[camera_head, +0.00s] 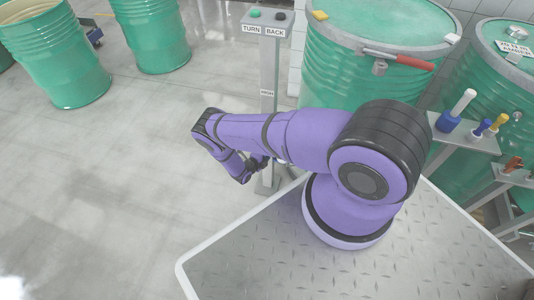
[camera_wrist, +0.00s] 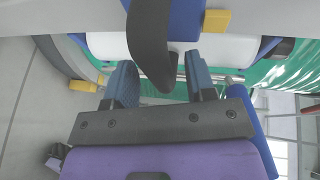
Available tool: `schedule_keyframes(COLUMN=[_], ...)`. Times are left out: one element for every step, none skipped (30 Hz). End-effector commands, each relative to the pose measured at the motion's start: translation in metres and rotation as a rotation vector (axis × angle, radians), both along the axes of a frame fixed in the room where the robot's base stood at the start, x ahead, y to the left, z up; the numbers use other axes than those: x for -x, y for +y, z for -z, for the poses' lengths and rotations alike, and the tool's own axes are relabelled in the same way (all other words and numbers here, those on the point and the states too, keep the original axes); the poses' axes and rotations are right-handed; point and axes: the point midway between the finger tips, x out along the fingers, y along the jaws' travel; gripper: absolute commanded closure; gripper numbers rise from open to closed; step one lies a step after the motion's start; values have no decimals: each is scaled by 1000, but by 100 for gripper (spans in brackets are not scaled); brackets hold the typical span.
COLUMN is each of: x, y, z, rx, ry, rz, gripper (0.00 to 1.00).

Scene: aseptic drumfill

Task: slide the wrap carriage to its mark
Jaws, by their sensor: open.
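In the wrist view my gripper (camera_wrist: 160,78) is open, its two blue-grey fingers apart. A black curved handle-like bar (camera_wrist: 152,45) hangs down between the fingers; I cannot tell whether either finger touches it. Behind it is a blue and white body (camera_wrist: 225,48) with a yellow block (camera_wrist: 217,21), which looks like the wrap carriage. I cannot tell where its mark is. In the head view my gripper (camera_head: 258,163) is mostly hidden behind my arm, low beside a grey post (camera_head: 268,75) labelled HIGH, with TURN and BACK buttons on top. The carriage is not clear there.
A green drum (camera_head: 335,75) with a red-handled clamp (camera_head: 400,60) stands behind my arm. Another green drum (camera_head: 500,85) and racks with coloured-handled tools (camera_head: 465,130) are at the right. More drums (camera_head: 60,55) stand at the left.

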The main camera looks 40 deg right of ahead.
Motion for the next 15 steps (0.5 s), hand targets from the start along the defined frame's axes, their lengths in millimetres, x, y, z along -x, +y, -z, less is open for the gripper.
schedule_keyframes(x=[1,2,4,5,6,8,10,11,13,15,17,18,19,20,21], y=[7,11,18,24,29,37,42,47,55,60,64,71,75,78,83], z=[-1,-2,-3,-5,-6,-8,-9,-10,-11,-12,-13,-14,-15,-16,-17], rx=[0,0,-1,0,0,0,0,0,-1,-1,-1,-1,-1,0,0], ry=[1,0,1,0,0,0,0,0,1,1,1,1,1,0,0], rz=[-2,-3,-4,-4,-3,-4,-4,-4,-4,-3,-3,-4,-3,-3,-2], gripper=[49,49,49,49,49,49,49,49,49,49,49,49,49,49,49])
